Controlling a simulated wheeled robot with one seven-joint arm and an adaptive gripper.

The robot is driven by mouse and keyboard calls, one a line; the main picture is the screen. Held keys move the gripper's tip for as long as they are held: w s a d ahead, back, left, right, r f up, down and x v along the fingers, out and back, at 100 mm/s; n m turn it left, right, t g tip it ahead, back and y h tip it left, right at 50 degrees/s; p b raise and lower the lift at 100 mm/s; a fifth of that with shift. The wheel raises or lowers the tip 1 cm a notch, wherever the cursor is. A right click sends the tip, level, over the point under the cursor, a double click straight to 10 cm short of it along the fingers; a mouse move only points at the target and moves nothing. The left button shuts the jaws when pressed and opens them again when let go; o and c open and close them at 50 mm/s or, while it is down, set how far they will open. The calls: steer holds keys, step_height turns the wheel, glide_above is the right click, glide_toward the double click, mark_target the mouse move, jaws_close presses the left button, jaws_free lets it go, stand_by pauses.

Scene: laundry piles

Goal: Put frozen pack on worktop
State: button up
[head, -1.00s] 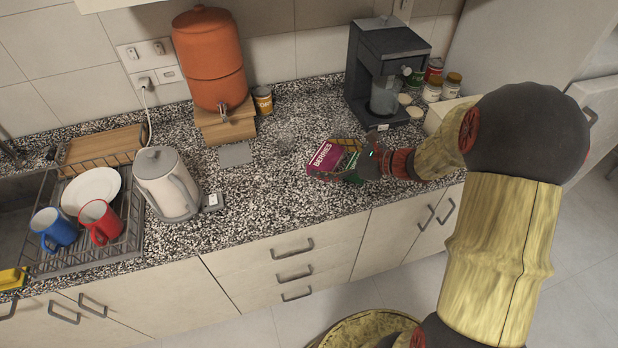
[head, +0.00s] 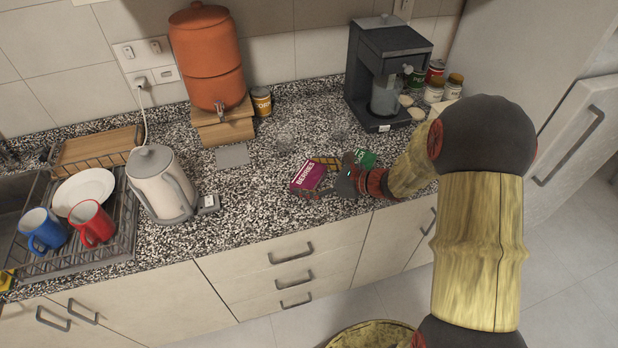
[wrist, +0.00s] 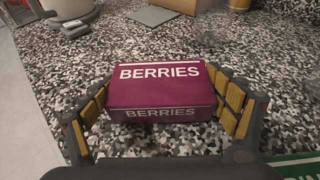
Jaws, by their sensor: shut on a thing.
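The frozen pack is a purple box marked BERRIES (head: 307,175), over the speckled worktop (head: 262,208) near its front edge. My gripper (head: 328,180) is shut on it from the right. In the wrist view the pack (wrist: 158,88) sits level between the two yellow-padded fingers (wrist: 165,108), label facing up. It is low over the worktop; whether its underside touches is hidden. A green pack (head: 365,157) lies on the worktop just behind my gripper, partly hidden by it.
A coffee machine (head: 388,75) and several jars (head: 434,90) stand at the back right. A white kettle (head: 160,185), a grey dish rack (head: 75,250) with cups and an orange dispenser (head: 205,60) stand left. The worktop between kettle and pack is clear.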

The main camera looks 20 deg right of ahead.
steer(key=shift+f, duration=0.15)
steer(key=o, duration=1.3)
